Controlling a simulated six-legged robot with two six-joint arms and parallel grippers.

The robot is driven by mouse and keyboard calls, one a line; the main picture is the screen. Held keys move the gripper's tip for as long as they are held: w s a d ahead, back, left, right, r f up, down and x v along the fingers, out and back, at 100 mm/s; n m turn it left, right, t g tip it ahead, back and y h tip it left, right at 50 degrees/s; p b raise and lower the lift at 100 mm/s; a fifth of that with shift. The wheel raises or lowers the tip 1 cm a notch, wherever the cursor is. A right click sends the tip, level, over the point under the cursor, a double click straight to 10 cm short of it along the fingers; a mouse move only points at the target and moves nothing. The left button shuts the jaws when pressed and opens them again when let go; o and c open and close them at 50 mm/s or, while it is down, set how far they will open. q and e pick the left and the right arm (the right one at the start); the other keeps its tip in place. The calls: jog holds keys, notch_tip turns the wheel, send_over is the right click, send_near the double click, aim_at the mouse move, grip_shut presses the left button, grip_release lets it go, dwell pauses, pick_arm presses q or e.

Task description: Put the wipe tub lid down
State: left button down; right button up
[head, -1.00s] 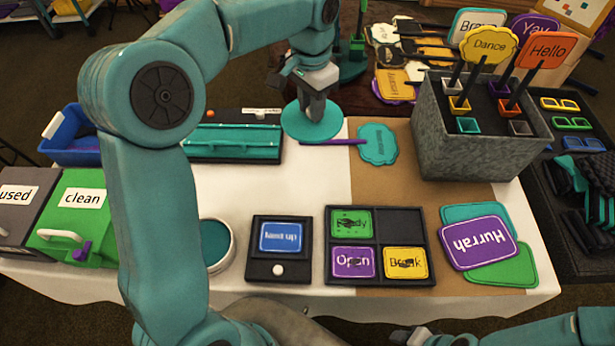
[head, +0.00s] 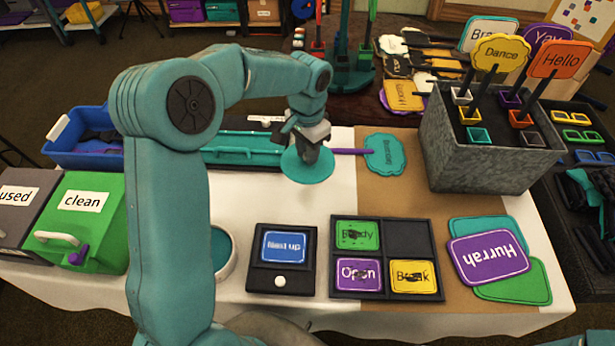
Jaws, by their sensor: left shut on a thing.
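The wipe tub lid (head: 306,172) is a round teal disc. My left gripper (head: 312,148) is shut on it from above, at the disc's middle. The lid looks level, over the white cloth near the left end of a purple paddle handle (head: 350,151). I cannot tell whether it touches the cloth. The wipe tub (head: 228,262), white-rimmed with teal inside, stands open at the front, partly hidden behind my left arm. My right gripper is not in view.
A teal tray (head: 240,151) lies behind the lid. A teal sign paddle (head: 385,154) and a grey sign box (head: 478,150) are right. A dark card tray (head: 338,285) and a small card stand (head: 255,285) are in front. White cloth (head: 275,205) is clear between.

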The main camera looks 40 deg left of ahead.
pick_arm(q)
notch_tip(320, 180, down, 9)
jog(key=shift+f, duration=0.15)
jog(key=shift+f, duration=0.1)
jog(key=shift+f+b, duration=0.2)
jog(key=shift+b, duration=0.2)
jog(key=c, duration=0.9)
grip_release()
jog(key=shift+r, duration=0.1)
jog(key=shift+c, duration=0.2)
notch_tip(320, 180, up, 12)
jog(key=shift+r+p, duration=0.25)
jog(key=shift+p, duration=0.3)
jog(key=shift+f, duration=0.1)
